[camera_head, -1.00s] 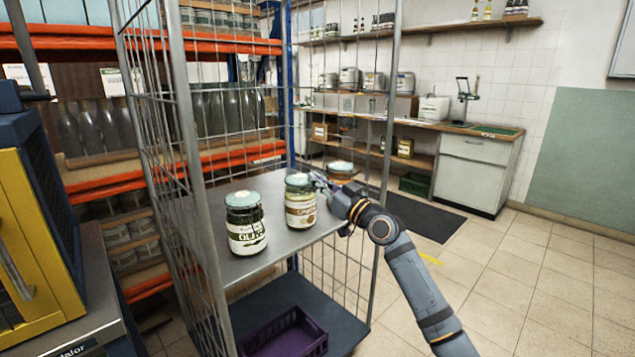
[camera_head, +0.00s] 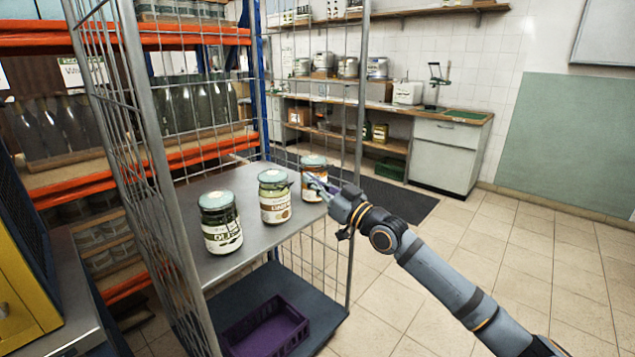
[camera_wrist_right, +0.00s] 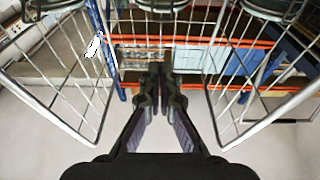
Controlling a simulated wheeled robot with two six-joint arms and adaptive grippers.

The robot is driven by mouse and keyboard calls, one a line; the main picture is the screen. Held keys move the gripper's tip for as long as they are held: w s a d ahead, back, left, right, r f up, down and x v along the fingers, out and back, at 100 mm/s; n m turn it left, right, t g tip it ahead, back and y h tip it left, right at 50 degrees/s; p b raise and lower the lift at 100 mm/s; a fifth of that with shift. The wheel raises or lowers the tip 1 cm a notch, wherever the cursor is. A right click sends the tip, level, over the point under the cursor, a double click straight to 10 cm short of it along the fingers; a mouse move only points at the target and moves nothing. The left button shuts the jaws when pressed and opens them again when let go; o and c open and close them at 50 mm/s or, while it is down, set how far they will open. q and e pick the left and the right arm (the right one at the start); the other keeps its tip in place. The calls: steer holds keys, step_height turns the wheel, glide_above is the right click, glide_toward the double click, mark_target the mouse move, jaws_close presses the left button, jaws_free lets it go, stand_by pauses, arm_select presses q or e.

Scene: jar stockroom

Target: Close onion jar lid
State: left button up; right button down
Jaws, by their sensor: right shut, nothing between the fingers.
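Three glass jars with pale green lids stand upright in a row on the grey shelf of a wire cage trolley. The middle jar (camera_head: 275,205) has pale contents and a brown-and-white label; it looks like the onion jar, but the label is too small to read surely. Its lid (camera_head: 272,176) lies on top, and I cannot tell whether it is fully closed. My right gripper (camera_head: 311,179) is shut and empty, right of the middle jar and in front of the right-hand jar (camera_head: 313,165). In the right wrist view the fingers (camera_wrist_right: 159,72) are together with nothing between them.
The left jar (camera_head: 220,230) has dark green contents. The trolley's wire sides and posts (camera_head: 362,130) stand around the shelf (camera_head: 207,262). A purple crate (camera_head: 265,335) sits on the lower deck. Tiled floor on the right is open.

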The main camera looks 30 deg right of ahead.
arm_select(q)
steer(key=s+f, duration=0.1)
steer(key=s+a+f+p, duration=0.1)
steer(key=s+f, duration=0.2)
steer(key=shift+a+p, duration=0.3)
arm_select(e)
steer(key=shift+v, duration=0.85)
steer(key=shift+a, duration=0.1)
